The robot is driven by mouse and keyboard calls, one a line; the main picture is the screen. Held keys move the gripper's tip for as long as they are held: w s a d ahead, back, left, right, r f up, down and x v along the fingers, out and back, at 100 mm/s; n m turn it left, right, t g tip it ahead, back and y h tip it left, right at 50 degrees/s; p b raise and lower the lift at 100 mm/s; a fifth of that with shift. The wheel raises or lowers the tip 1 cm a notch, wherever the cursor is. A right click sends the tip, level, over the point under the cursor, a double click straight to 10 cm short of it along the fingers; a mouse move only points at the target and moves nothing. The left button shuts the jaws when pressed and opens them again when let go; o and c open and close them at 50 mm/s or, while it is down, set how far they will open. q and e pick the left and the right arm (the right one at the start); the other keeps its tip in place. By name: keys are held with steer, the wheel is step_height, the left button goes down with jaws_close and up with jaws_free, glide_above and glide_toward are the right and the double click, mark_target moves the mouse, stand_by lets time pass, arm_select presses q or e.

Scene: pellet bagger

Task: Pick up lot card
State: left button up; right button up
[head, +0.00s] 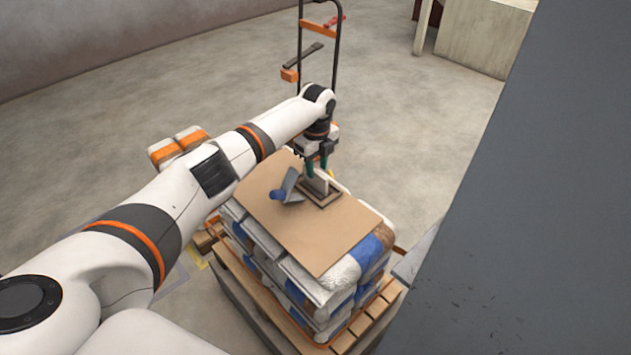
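A pale card-like piece (318,184), which looks like the lot card, stands upright in a small brown-framed holder (325,201) on a cardboard sheet (311,234). My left gripper (317,170) points down at the card's upper part. Its two dark fingers show apart, one toward each side of the card. The fingertips partly hide the card, and I cannot tell whether they touch it. My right gripper is not in view.
A grey and blue tool (287,189) lies left of the holder, close to it. Stacked bags (344,269) carry the cardboard on a wooden pallet (375,313). A hand truck (319,30) stands behind. A large grey panel (520,220) blocks the right side.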

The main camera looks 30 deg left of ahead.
mark_target(315, 171)
arm_select(q)
steer(key=f, duration=0.4)
steer(key=shift+s+f, duration=0.2)
steer(key=shift+f, duration=0.15)
steer(key=shift+a, duration=0.1)
jaws_close()
